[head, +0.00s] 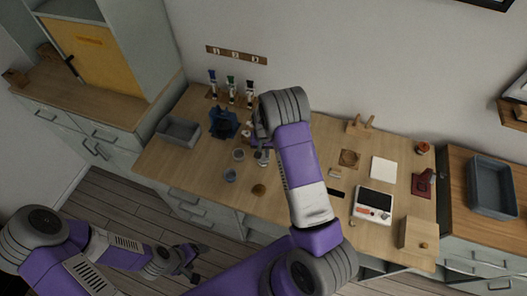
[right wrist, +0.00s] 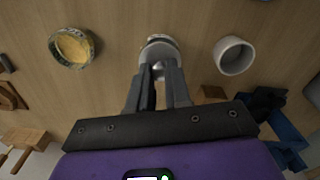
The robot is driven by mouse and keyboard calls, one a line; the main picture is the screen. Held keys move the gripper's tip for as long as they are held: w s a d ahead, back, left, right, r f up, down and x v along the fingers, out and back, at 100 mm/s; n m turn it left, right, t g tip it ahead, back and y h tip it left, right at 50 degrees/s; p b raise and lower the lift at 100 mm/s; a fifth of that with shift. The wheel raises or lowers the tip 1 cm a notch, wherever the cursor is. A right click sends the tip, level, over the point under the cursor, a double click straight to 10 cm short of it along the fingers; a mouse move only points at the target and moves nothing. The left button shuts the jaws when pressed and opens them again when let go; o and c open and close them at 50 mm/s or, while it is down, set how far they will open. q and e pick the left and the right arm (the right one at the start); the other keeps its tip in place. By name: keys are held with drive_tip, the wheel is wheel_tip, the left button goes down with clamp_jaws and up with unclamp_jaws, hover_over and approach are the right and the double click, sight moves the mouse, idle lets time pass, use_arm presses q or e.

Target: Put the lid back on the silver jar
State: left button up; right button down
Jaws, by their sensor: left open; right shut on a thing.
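My right gripper (right wrist: 158,78) points down over the table and is shut on a small pale knob, seemingly that of the lid (right wrist: 158,66). Directly beyond the fingertips is a round silver-grey shape, the silver jar (right wrist: 157,42); its rim shows behind the lid. I cannot tell whether the lid touches the jar or hangs just above it. My left gripper (head: 185,268) is open and empty, low in front of the table.
A white cup (right wrist: 234,56) and a bowl with gold contents (right wrist: 75,47) stand on either side of the jar. A white device (head: 373,205) stands right.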

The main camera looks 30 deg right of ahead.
drive_tip(key=shift+f+b, duration=0.2)
drive_tip(key=shift+b, duration=0.25)
idle(1.1)
idle(0.4)
drive_tip(key=c, duration=0.5)
unclamp_jaws()
drive_tip(key=shift+r, duration=0.1)
drive_tip(key=shift+r+p, duration=2.25)
drive_tip(key=shift+r, duration=1.2)
clamp_jaws()
